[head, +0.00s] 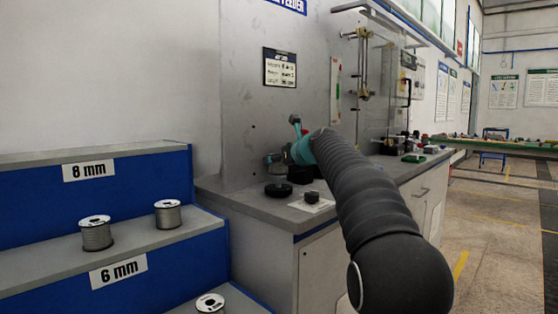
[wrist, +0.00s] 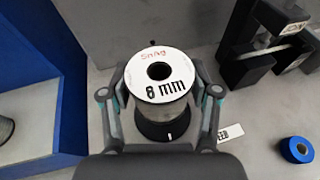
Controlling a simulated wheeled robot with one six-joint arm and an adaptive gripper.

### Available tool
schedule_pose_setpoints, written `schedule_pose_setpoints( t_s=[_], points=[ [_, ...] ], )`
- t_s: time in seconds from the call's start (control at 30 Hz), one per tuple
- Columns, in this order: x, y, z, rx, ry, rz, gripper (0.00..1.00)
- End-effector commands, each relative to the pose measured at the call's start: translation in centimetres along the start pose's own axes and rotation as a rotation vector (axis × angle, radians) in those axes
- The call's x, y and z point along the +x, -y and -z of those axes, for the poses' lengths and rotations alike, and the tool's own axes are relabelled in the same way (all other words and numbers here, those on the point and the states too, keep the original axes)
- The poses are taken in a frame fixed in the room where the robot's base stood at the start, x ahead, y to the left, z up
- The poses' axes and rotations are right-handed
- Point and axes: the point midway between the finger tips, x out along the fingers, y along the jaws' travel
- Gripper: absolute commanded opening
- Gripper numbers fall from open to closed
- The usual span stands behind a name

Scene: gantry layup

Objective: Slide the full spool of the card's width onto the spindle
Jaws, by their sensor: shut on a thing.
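My gripper (wrist: 160,100) is shut on a spool (wrist: 158,72), with one finger on each side of it. The spool's white top flange has a dark centre hole, red handwriting that looks like "Snag", and a printed width that looks like 8 mm, though the first digit could be a 6. A dark round part (wrist: 165,128) with a white mark shows just below the spool; whether they touch is unclear. In the head view my gripper (head: 302,152) is over the grey bench, beside the upright panel. I cannot make out the spindle. A posted card (head: 279,67) hangs there, too small to read.
Stepped blue shelves at left carry labels 8 mm (head: 89,171) and 6 mm (head: 118,271). Spools stand there (head: 96,233), (head: 168,214), (head: 210,303). A black disc (head: 278,190) and dark knob (head: 311,197) sit on the bench. The wrist view shows a black bracket (wrist: 248,68) and blue roll (wrist: 297,149).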

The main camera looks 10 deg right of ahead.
Motion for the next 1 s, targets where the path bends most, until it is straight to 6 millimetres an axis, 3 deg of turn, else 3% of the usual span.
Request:
schedule_pose_setpoints(
  t_s=[1.0],
  points=[
    [0.6,0.0,2.0,-0.001,0.002,0.001,0.00]
  ],
)
